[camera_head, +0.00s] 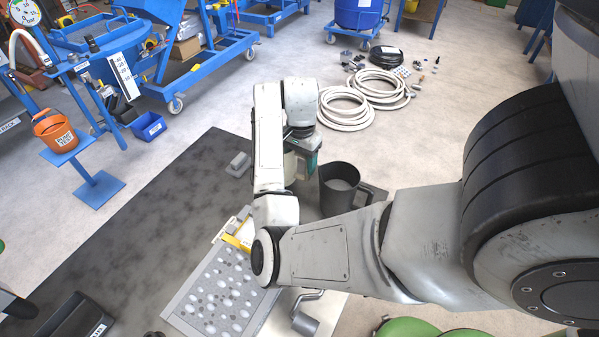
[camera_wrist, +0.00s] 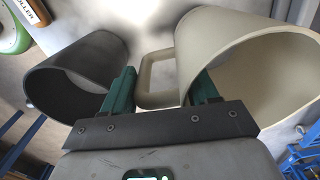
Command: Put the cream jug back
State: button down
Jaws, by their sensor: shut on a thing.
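The cream jug (camera_wrist: 250,62) fills the right of the wrist view, with its open mouth facing the camera. Its squared loop handle (camera_wrist: 153,62) points left and lies between my green fingertips. My gripper (camera_wrist: 163,86) is shut on the cream jug by its handle. In the head view my gripper (camera_head: 303,141) is above the dark bench, and the jug is mostly hidden behind my arm. A dark grey jug (camera_wrist: 82,72) is close to the left finger in the wrist view. It stands right of my gripper in the head view (camera_head: 337,196).
The dark bench top (camera_head: 150,220) is largely clear at left. A grey tray with pale ovals (camera_head: 215,295) and a metal piece with a bent handle (camera_head: 306,322) lie near my elbow. A small grey block (camera_head: 238,164) sits left of my gripper.

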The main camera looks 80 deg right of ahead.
aim_at(301, 177)
jog(key=shift+f, duration=1.9)
jog(key=shift+c, duration=1.5)
grip_release()
